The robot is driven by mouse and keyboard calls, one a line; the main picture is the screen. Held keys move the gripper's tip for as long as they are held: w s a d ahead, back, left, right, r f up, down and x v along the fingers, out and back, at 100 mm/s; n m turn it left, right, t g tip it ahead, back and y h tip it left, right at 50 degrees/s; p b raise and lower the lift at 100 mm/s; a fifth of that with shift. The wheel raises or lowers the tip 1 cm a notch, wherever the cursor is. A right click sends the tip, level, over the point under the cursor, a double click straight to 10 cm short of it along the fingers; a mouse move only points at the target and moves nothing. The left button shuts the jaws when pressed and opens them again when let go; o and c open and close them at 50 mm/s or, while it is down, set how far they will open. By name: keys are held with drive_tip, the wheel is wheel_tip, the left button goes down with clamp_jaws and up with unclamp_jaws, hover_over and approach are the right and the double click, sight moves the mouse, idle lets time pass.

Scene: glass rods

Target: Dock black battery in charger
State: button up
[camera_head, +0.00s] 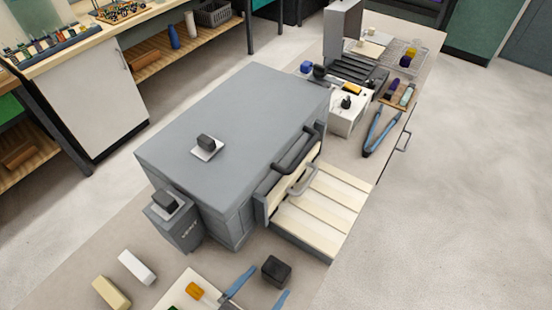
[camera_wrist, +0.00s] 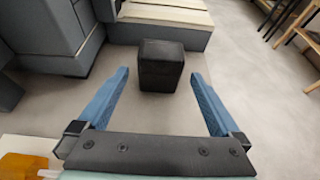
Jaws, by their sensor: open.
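A black block (camera_head: 276,270), which looks like the black battery, stands upright on the bench top near its front right edge. In the wrist view the black block (camera_wrist: 160,66) appears centred between the fingertips, with a gap on each side. My gripper (camera_wrist: 160,74) has blue fingers spread wide and holds nothing. In the head view my gripper (camera_head: 270,281) is at the bottom, close to the block. I cannot tell for certain which thing is the charger. A small grey box (camera_head: 182,226) with lettering on its front carries a dark block (camera_head: 165,203) on a light plate.
A large grey cabinet (camera_head: 240,105) stands behind, with another dark block on a light plate on top. Its open drawer (camera_head: 318,212) extends right, near the black block. White (camera_head: 137,267) and cream (camera_head: 111,293) blocks lie left. An orange piece (camera_head: 194,291) sits on a pale board.

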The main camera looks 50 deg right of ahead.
sight(270, 279)
drive_tip(key=x, duration=0.5)
drive_tip(key=shift+d+r+p, duration=0.1)
drive_tip(key=shift+d+p, duration=0.05)
drive_tip(key=shift+p, duration=0.2)
drive_tip(key=shift+c, duration=0.2)
clamp_jaws()
drive_tip(key=shift+w+r, duration=0.1)
